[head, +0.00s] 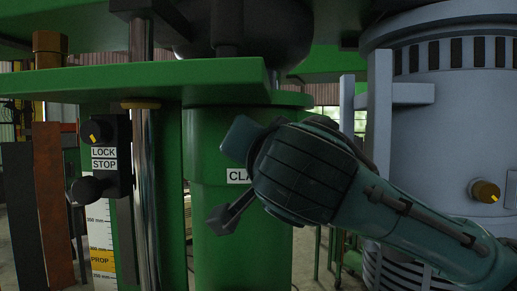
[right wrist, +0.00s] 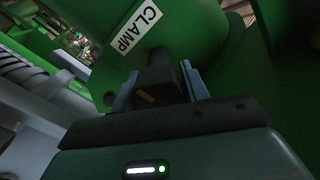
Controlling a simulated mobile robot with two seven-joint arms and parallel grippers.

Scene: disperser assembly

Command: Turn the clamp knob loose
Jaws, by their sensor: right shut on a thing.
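The clamp knob (right wrist: 155,92) is a dark block with a yellow mark, seen in the right wrist view just below the white CLAMP label (right wrist: 138,27). My right gripper (right wrist: 160,84) is shut on it, with one light blue finger on each side. In the head view my right arm reaches in from the right to the green column (head: 206,150). There the arm covers the knob and part of the CLAMP label (head: 238,176). My left gripper is not in view.
A black lock-stop block (head: 118,155) with a yellow-marked knob stands left, beside a shiny vertical rod (head: 146,210) and a scale (head: 100,230). A green plate (head: 170,82) hangs above.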

